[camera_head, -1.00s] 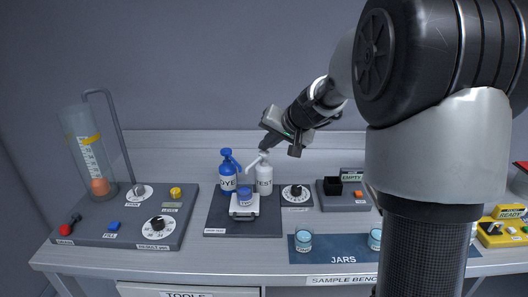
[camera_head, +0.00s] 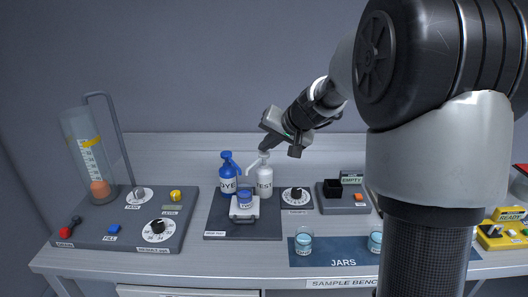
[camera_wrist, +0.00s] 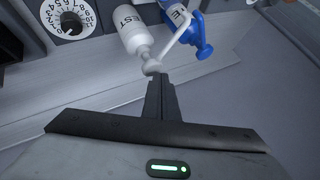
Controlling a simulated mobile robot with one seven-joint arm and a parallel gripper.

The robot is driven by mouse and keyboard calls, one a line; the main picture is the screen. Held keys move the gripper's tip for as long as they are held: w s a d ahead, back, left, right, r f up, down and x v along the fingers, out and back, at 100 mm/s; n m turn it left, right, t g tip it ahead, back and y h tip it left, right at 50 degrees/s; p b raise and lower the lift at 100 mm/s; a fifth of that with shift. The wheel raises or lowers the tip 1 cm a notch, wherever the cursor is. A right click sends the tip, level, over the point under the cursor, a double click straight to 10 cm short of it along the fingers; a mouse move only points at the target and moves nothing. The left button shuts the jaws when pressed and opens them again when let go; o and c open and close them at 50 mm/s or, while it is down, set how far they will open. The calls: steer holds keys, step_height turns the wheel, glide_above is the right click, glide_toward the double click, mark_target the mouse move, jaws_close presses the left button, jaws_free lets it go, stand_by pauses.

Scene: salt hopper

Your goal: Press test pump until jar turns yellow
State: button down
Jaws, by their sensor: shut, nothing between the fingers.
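The white test pump bottle (camera_head: 265,181) stands on a dark pad, right of the blue dye pump (camera_head: 228,178). It also shows in the wrist view (camera_wrist: 134,36), with the dye pump (camera_wrist: 200,40) beside it. A jar (camera_head: 244,201) with blue contents sits on a white stand in front of the two pumps, under their spouts. My gripper (camera_head: 264,150) is shut and empty, with its fingertips at the top of the test pump's head. In the wrist view the closed fingers (camera_wrist: 155,78) meet the pump head; whether they press it cannot be told exactly.
More jars (camera_head: 304,241) with pale blue contents stand on the blue jars mat (camera_head: 338,258). A dial (camera_head: 296,195) is right of the test pump, beside a black bin (camera_head: 332,188). A panel (camera_head: 120,222) with a tall cylinder (camera_head: 86,150) stands at the left.

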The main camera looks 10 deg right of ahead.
mark_target(267, 155)
steer(key=shift+r, duration=0.55)
step_height(267, 155, up, 5)
steer(key=p, duration=0.3)
steer(key=shift+f+p, duration=0.2)
steer(key=shift+p, duration=0.1)
steer(key=shift+r, duration=0.25)
